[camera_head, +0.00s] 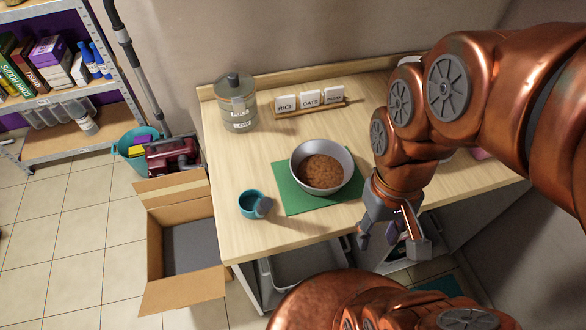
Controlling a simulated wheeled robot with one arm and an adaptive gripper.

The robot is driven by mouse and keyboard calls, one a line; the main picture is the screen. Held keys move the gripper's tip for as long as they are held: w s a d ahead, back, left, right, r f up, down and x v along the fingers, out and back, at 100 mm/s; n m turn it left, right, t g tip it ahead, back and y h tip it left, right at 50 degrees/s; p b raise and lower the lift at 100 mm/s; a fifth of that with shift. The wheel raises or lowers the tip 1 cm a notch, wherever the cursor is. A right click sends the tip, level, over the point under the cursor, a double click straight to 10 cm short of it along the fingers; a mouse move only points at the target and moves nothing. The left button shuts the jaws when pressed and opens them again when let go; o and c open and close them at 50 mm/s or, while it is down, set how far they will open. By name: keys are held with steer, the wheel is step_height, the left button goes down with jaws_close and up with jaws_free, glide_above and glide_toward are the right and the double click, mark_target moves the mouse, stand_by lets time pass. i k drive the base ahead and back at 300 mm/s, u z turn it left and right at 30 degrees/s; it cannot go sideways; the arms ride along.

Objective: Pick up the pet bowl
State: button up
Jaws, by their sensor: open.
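The pet bowl (342,157) is a grey metal bowl holding brown food. It stands upright on a green mat (292,194) on the wooden counter. My gripper (391,245) is open and empty. It appears at the counter's front edge, to the right of the bowl and lower in the picture, apart from it. The bowl's rim shows almost fully.
A teal cup (250,202) with a grey part at its right side stands left of the mat. A lidded canister (238,108) and a rack of labelled cards (312,101) stand at the back. An open cardboard box (157,262) sits on the floor at left.

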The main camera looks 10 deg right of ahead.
mark_target(320, 167)
steer(key=z, duration=1.1)
steer(key=k, duration=2.2)
steer(key=u, duration=1.35)
steer(key=i, duration=0.95)
steer(key=u, duration=0.05)
